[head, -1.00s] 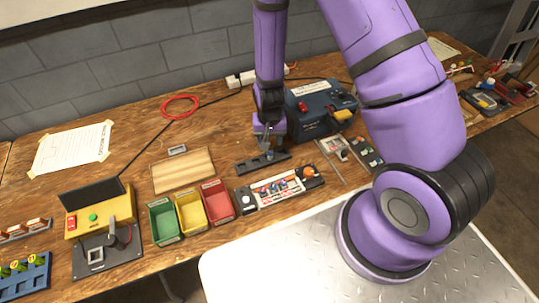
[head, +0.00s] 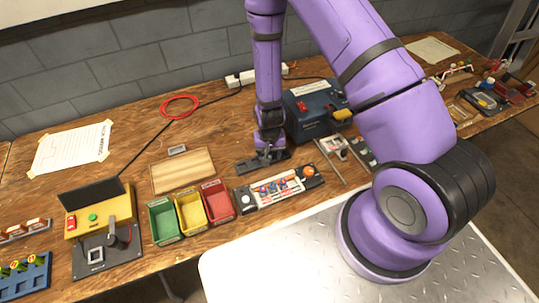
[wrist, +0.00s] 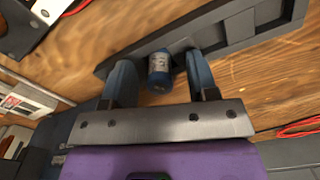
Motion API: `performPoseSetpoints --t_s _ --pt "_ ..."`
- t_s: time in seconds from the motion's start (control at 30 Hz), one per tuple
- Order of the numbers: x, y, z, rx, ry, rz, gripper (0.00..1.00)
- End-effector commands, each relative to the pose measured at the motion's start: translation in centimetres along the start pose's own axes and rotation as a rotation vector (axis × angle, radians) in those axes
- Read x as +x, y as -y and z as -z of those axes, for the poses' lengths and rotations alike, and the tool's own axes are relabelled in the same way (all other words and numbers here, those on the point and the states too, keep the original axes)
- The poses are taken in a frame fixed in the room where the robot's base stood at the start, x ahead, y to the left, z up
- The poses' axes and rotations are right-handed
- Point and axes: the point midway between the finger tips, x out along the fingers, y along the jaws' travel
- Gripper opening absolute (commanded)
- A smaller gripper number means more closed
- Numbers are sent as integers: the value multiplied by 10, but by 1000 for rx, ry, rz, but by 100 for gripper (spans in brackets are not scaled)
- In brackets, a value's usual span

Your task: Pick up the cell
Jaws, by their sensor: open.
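The cell (wrist: 159,72) is a short blue cylinder with a pale end, seen in the wrist view between my gripper's two fingers. It stands at the dark slotted holder (wrist: 240,25), beside its edge or in one of its slots; I cannot tell which. My gripper (wrist: 160,80) is open, with one finger on each side of the cell and a gap showing on both sides. In the head view my gripper (head: 266,153) is low over the dark holder (head: 247,166), and the cell is hidden there.
A blue charger box (head: 309,118) stands close behind and right of my gripper. A board with coloured parts (head: 275,189) lies in front. Green (head: 163,222), yellow (head: 191,212) and red (head: 217,202) bins stand to the left. A wooden board (head: 182,171) lies behind them.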

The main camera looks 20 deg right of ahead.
Motion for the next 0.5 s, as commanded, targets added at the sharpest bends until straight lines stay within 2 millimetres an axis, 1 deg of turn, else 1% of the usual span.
performPoseSetpoints --t_s 0.07,0.1,0.17,0.2,0.27,0.3,0.33,0.5 --pt "0 0 0 0 0 0 54" --pt "0 0 0 0 0 0 51" --pt "0 0 0 0 0 0 38" --pt "0 0 0 0 0 0 28" --pt "0 0 0 0 0 0 15" --pt "0 0 0 0 0 0 5" --pt "0 0 0 0 0 0 0" --pt "0 0 0 0 0 0 0"
